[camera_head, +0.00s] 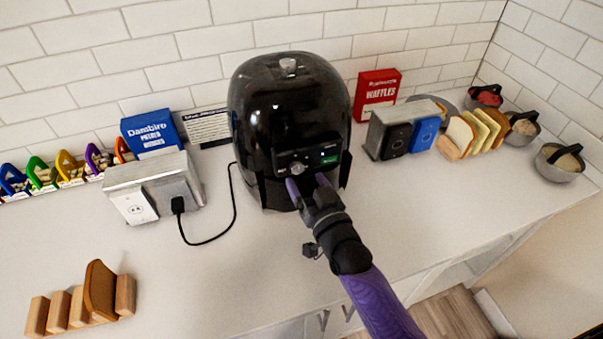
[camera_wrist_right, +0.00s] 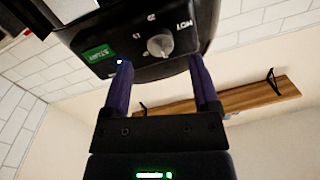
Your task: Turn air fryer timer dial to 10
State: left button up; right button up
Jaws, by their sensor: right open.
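The black air fryer (camera_head: 285,100) stands on the counter against the tiled wall. Its round grey dial (camera_head: 297,168) is on the front panel, beside a green start label. In the right wrist view the dial (camera_wrist_right: 160,45) shows with printed marks around it and the green start label (camera_wrist_right: 97,54) to its left. My right gripper (camera_head: 307,183) is in front of the panel, just below the dial. Its two purple fingers are apart and empty; in the wrist view the gripper (camera_wrist_right: 158,62) has the dial between and beyond its fingertips. My left gripper is out of view.
A metal outlet box (camera_head: 150,180) with a plugged-in black cord (camera_head: 225,222) stands left of the fryer. Another outlet box (camera_head: 385,140), a red waffles box (camera_head: 377,95), and bread slices stand right. A bread rack (camera_head: 75,312) is front left.

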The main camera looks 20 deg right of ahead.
aim_at(299, 170)
jog(key=shift+w+a, duration=0.2)
jog(key=shift+w, duration=1.35)
grip_shut()
